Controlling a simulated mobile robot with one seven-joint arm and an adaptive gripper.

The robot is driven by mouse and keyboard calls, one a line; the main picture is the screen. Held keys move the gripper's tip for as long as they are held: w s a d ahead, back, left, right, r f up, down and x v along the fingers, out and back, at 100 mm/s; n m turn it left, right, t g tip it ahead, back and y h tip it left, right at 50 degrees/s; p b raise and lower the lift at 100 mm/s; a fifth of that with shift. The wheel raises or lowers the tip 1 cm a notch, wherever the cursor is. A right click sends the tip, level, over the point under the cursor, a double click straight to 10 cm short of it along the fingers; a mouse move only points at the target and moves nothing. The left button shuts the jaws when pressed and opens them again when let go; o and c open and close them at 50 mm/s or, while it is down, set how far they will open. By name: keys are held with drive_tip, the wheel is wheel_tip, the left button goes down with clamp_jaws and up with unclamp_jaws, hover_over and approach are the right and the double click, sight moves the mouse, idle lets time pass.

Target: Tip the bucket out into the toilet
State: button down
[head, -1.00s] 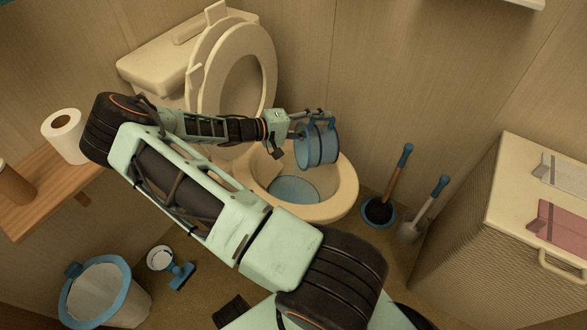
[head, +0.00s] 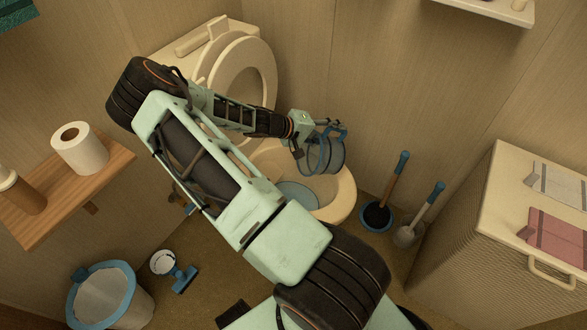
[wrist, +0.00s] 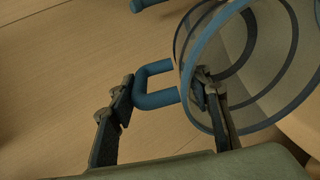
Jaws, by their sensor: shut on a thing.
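The see-through bucket (head: 334,154) with blue bands and a blue handle hangs above the front of the toilet bowl in the head view. It looks tilted; I cannot tell how far, nor what is in it. In the wrist view the bucket (wrist: 262,75) fills the upper right. My gripper (head: 314,137) is at its left and top side. In the wrist view my gripper (wrist: 163,84) has its fingers around the blue side handle (wrist: 150,98). The toilet (head: 342,205) has its lid and seat raised, and bluish water (head: 298,195) shows in its bowl, partly hidden by my arm.
A plunger (head: 377,216) and a brush (head: 408,236) stand right of the toilet, before a wicker cabinet (head: 450,215). At left are a wooden shelf (head: 105,176) with a paper roll (head: 80,148), and a blue-rimmed bin (head: 105,296). The wall is close behind the bucket.

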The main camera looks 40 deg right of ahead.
sight(342, 133)
drive_tip(key=shift+s+d+r+y, duration=0.25)
drive_tip(key=shift+d+r+y, duration=0.05)
drive_tip(key=shift+d+y, duration=0.35)
drive_tip(key=shift+w+f, duration=0.1)
drive_tip(key=shift+f, duration=0.2)
drive_tip(key=shift+s+d+r+t+y+p, duration=0.1)
drive_tip(key=shift+s+d+t+y+p, duration=0.1)
drive_tip(key=shift+d+t+y+p, duration=0.25)
drive_tip(key=shift+s+d+f+y+p, duration=0.25)
drive_tip(key=shift+d+y+p, duration=0.2)
drive_tip(key=shift+d+y, duration=0.15)
drive_tip(key=shift+s+d+f+m+t+y+p, duration=0.15)
drive_tip(key=shift+d+f+t+y+p, duration=0.1)
drive_tip(key=shift+d+f+y, duration=0.35)
drive_tip(key=shift+s+d+f+m+t+y+p, duration=0.1)
drive_tip(key=shift+d+f+m+t+y+p, duration=0.2)
drive_tip(key=shift+f, duration=0.4)
drive_tip(key=s+d+f+t+y+p, duration=0.1)
drive_tip(key=s+d+f+t+y, duration=0.1)
drive_tip(key=d+f+y, duration=0.4)
drive_tip(key=shift+s+d+f+y, duration=0.3)
drive_tip(key=shift+s+d+f, duration=0.1)
drive_tip(key=shift+d, duration=0.5)
